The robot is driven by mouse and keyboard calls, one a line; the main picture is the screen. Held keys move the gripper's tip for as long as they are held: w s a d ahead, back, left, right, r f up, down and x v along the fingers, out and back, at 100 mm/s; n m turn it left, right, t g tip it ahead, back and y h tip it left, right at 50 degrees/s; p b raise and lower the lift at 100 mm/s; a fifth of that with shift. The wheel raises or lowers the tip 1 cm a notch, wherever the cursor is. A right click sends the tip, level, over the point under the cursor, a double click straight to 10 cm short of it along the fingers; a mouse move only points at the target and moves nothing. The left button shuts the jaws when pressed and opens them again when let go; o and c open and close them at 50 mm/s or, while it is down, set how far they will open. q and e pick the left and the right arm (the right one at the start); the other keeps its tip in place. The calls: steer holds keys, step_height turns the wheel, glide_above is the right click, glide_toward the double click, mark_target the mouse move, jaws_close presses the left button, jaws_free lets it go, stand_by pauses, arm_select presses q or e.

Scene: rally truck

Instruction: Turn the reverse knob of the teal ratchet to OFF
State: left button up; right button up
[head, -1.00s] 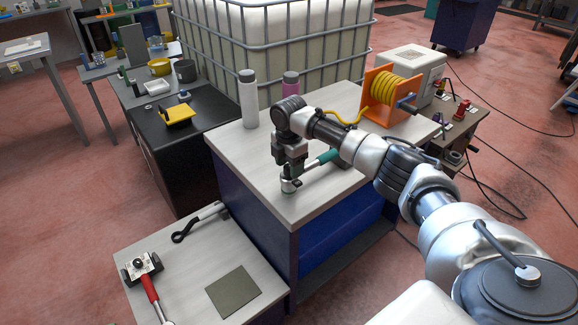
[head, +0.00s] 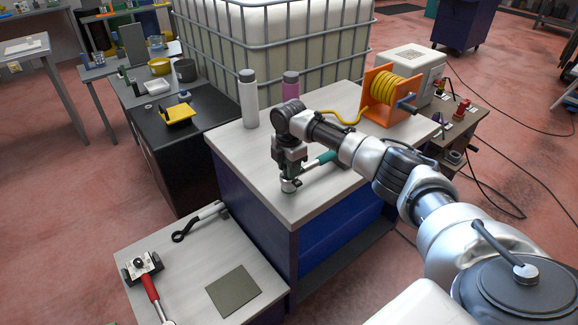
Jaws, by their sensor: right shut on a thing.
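The teal ratchet (head: 325,158) lies on the light top of the blue workbench (head: 250,172). Its teal handle points up and to the right, partly behind my right arm. Its metal head is at the lower left end, under my right gripper (head: 290,181). My right gripper points down and is shut on the reverse knob at the ratchet head. The knob itself is hidden by the jaws, so its setting cannot be read. My left gripper is not in view.
A white bottle (head: 248,99) and a pink bottle (head: 290,87) stand behind the gripper. An orange reel with yellow hose (head: 392,90) stands at the back right. A lower table (head: 200,262) in front holds a red-handled tool (head: 151,288), a black wrench (head: 196,224) and a green-grey plate (head: 233,291).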

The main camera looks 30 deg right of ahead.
steer(key=m+p, duration=0.2)
steer(key=p, duration=0.1)
steer(key=m+p, duration=0.1)
steer(key=m, duration=0.1)
steer(key=shift+r+p, duration=0.25)
steer(key=shift+p, duration=0.1)
steer(key=m+p, duration=0.2)
steer(key=m, duration=0.1)
steer(key=shift+m+p, duration=0.4)
steer(key=m+p, duration=0.3)
steer(key=m, duration=0.2)
steer(key=shift+f, duration=0.1)
steer(key=shift+f+m+p, duration=0.1)
steer(key=shift+m+p, duration=0.75)
steer(key=shift+m, duration=1.55)
steer(key=o, duration=0.9)
steer(key=shift+o, duration=0.2)
